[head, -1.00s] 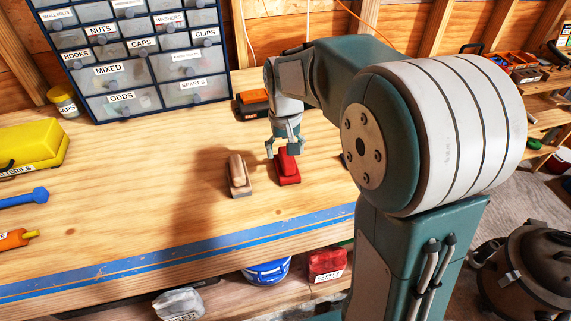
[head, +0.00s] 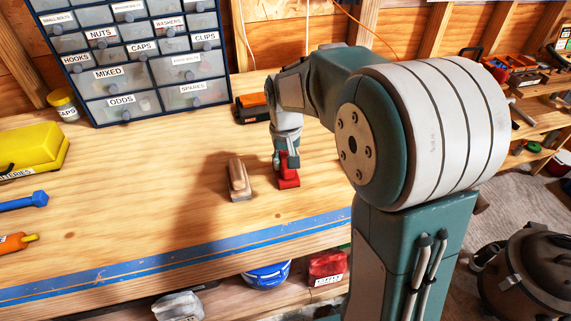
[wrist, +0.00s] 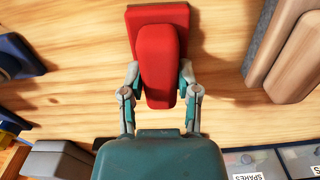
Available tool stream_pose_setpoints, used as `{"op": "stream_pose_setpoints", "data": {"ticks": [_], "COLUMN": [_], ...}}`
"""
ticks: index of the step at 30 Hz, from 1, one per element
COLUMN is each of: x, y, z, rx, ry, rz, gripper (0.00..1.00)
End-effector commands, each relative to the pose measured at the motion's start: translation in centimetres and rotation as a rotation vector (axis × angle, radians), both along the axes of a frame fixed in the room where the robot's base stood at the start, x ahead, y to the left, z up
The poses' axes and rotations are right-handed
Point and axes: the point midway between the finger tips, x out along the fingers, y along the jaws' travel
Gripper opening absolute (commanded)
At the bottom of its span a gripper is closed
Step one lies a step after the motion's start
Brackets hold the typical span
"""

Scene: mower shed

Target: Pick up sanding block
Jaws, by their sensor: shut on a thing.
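A red sanding block (head: 288,182) with a raised grip lies on the wooden bench. My gripper (head: 286,160) reaches down over it and is shut on its raised grip. The wrist view shows the red sanding block (wrist: 160,55) between my two gripper fingers (wrist: 160,85), one on each side of its grip. A second sanding block (head: 239,181), with a wooden grip and grey base, sits on the bench just left of the red one. It also shows at the upper right of the wrist view (wrist: 296,55), apart from my gripper.
A drawer cabinet (head: 140,60) stands at the back of the wooden bench (head: 130,195). An orange and black object (head: 252,106) sits behind my gripper. A yellow case (head: 30,148), a blue tool (head: 25,201) and an orange-handled tool (head: 14,242) lie at left. The bench between is clear.

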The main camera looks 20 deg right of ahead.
Motion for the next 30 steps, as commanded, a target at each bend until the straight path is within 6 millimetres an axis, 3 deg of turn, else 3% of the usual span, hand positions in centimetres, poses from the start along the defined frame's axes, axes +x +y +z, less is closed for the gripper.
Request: {"op": "stream_pose_setpoints", "data": {"ticks": [5,9,18,24,30], "x": [0.0,0.0,-5.0,-9.3,-12.1], "y": [0.0,0.0,-2.0,-3.7,-4.7], "z": [1.0,3.2,9.5,11.2,12.5], "rx": [0.000,0.001,0.000,0.000,0.000], "ry": [0.000,-0.003,-0.006,-0.003,0.000], "rz": [0.000,0.000,-0.002,-0.004,-0.001], "gripper": [0.00,0.00,0.00,0.00,0.00]}}
